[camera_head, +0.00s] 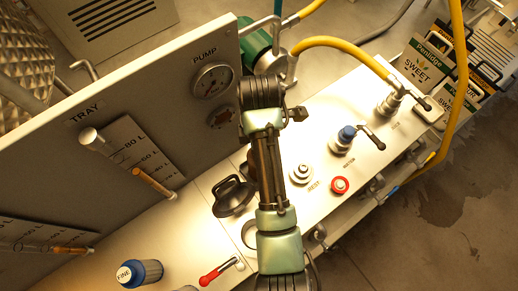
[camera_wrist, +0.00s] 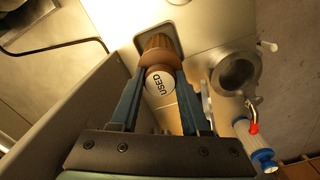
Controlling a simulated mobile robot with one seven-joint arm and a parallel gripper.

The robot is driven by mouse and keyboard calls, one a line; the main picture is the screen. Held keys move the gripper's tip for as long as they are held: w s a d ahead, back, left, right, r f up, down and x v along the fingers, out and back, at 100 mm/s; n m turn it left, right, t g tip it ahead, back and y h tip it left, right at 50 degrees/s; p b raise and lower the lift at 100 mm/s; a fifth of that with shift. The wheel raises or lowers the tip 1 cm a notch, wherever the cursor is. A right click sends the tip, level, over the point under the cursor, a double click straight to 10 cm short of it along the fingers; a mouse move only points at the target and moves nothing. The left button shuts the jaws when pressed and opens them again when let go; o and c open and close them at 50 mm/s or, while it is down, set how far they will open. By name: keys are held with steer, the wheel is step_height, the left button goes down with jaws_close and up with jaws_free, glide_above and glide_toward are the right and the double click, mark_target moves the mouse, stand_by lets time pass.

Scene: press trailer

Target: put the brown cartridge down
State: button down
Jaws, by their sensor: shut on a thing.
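The brown cartridge (camera_wrist: 156,45) is between the two fingers of my gripper (camera_wrist: 160,82) in the wrist view. Its white round end (camera_wrist: 160,85) reads USED and faces the camera. My gripper is shut on it. The cartridge's far end reaches over or into a dark rectangular opening (camera_wrist: 141,42) in a pale surface. I cannot tell whether it touches the bottom there.
An open round housing (camera_wrist: 236,74) is right of the cartridge. Beyond it are a red-tipped lever (camera_head: 211,277) and a blue cartridge marked FINE (camera_head: 140,273). A black-handled lid (camera_head: 233,195) lies on the bench. A grey panel (camera_head: 150,115) with a pump gauge stands alongside.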

steer(key=shift+f, duration=0.2)
steer(key=shift+f, duration=0.15)
steer(key=shift+c, duration=1.9)
jaws_free()
step_height(320, 180, up, 12)
steer(key=p, duration=0.6)
steer(key=shift+w+p, duration=0.2)
steer(key=shift+p, duration=0.15)
